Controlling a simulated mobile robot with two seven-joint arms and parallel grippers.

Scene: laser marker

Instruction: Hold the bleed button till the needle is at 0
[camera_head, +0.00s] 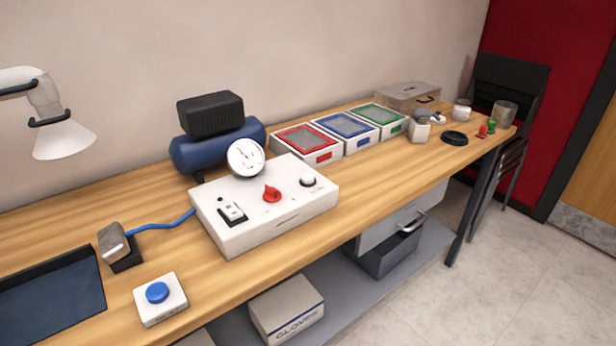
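A white control box (262,212) sits on the wooden bench. A round white gauge (246,157) stands at its back edge. Its thin reddish needle appears to slant up and left; the dial marks are too small to read. The box top carries a rocker switch (232,211), a red knob (271,194) and a round white button (308,180) in a dark ring. A separate small white box with a blue button (157,292) stands near the front edge. No label shows which is the bleed button. I see no fingers of either gripper.
A blue compressor (205,151) stands behind the box. A dark tray (50,301) and a blue-cabled device (116,243) lie left. A white jointed piece with a cone (65,138) hangs upper left.

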